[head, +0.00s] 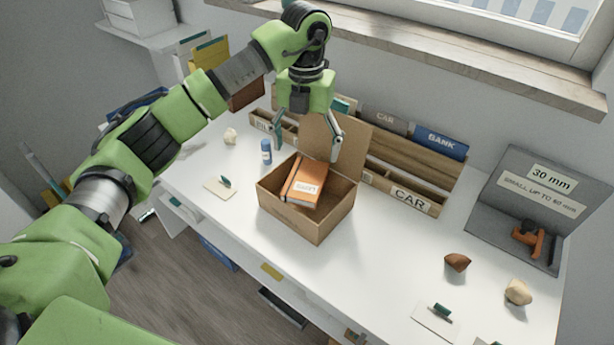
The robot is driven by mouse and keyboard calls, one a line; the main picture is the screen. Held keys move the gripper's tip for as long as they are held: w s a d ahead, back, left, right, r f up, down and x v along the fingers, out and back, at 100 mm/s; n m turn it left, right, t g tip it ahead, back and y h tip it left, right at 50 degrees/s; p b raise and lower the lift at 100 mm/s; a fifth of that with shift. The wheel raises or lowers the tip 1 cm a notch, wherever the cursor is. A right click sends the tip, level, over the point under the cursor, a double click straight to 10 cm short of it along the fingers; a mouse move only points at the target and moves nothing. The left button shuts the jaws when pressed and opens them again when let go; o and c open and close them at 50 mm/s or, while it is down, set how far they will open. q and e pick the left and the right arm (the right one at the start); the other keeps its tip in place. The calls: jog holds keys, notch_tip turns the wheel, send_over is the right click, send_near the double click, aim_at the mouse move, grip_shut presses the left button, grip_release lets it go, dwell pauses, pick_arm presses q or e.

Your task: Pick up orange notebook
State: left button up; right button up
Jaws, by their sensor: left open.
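The orange notebook (307,183) lies in an open cardboard box (290,220) on the white desk, leaning at a slant, with a white label on its cover. Another dark-edged item seems to sit beneath or beside it. My left gripper (307,150) points down over the back of the box, above the notebook. Its fingers are spread wide, with nothing between them but the raised box flap behind. I cannot tell the exact height of the fingertips above the notebook. My right gripper is not in view.
A wooden file organizer (410,160) with labelled folders stands behind the box. A small blue bottle (266,151) and a pale stone (230,136) are to the left. A grey display case (530,205) and brown stone (457,262) are at right.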

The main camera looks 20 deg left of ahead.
aim_at(306, 178)
pick_arm(q)
notch_tip(306, 178, down, 3)
jog(key=shift+w+f, duration=0.1)
notch_tip(306, 178, down, 3)
jog(key=shift+f+p, duration=0.1)
jog(key=shift+p, duration=0.75)
notch_tip(306, 178, down, 2)
jog(key=shift+f, duration=0.2)
jog(key=shift+w+f+p, duration=0.1)
jog(key=shift+f+p, duration=0.2)
jog(key=shift+f, duration=0.1)
jog(key=shift+c, duration=0.7)
jog(key=c, duration=1.6)
jog(key=shift+c, duration=0.2)
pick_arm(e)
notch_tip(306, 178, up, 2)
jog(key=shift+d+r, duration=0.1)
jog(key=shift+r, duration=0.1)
